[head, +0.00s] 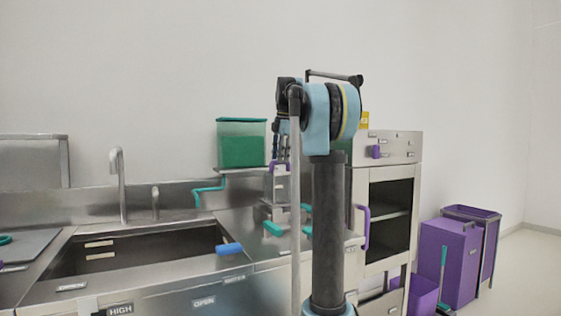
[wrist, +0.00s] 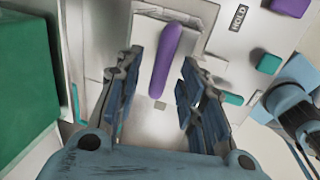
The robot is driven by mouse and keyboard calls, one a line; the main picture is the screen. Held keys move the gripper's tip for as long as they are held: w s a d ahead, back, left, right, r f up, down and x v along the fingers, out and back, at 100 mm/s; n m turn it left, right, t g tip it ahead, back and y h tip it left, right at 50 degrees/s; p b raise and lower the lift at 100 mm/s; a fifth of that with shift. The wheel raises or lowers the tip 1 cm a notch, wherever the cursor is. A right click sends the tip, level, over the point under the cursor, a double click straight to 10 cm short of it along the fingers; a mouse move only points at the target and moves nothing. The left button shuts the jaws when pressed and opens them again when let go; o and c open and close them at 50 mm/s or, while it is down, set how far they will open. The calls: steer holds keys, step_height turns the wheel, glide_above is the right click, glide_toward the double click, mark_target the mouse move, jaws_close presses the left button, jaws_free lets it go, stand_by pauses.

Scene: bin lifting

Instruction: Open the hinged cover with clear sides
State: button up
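A small metal appliance with what looks like a clear-sided cover (head: 281,187) stands on the counter right of the sink, partly hidden behind my arm. A purple handle (head: 279,168) sits at its top. In the wrist view the purple handle (wrist: 165,62) runs lengthwise between my fingers. My gripper (wrist: 159,62) is open, with a dark finger on each side of the handle and visible gaps. It points down above the appliance; in the head view the dark fingers (head: 281,148) end close to the handle. I cannot tell whether they reach its depth. The cover appears closed.
A green-filled clear container (head: 241,143) stands on a shelf left of my gripper. The sink (head: 140,250) with its tap (head: 118,180) is at left. A steel cabinet (head: 390,205) stands right, with purple bins (head: 450,262) beyond it.

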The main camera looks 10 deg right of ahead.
steer(key=shift+w+f, duration=0.1)
steer(key=shift+f, duration=0.55)
steer(key=shift+c, duration=0.5)
jaws_close()
steer(key=shift+w+r, duration=0.1)
steer(key=shift+w+a+r+g, duration=0.15)
steer(key=shift+w+r+g, duration=0.1)
steer(key=shift+w, duration=0.2)
steer(key=shift+w+a+r+g, duration=0.15)
steer(key=shift+w+r, duration=0.05)
steer(key=shift+w, duration=0.25)
steer(key=w+a+r, duration=0.2)
steer(key=w+a, duration=0.1)
steer(key=w, duration=0.6)
steer(key=shift+w, duration=0.15)
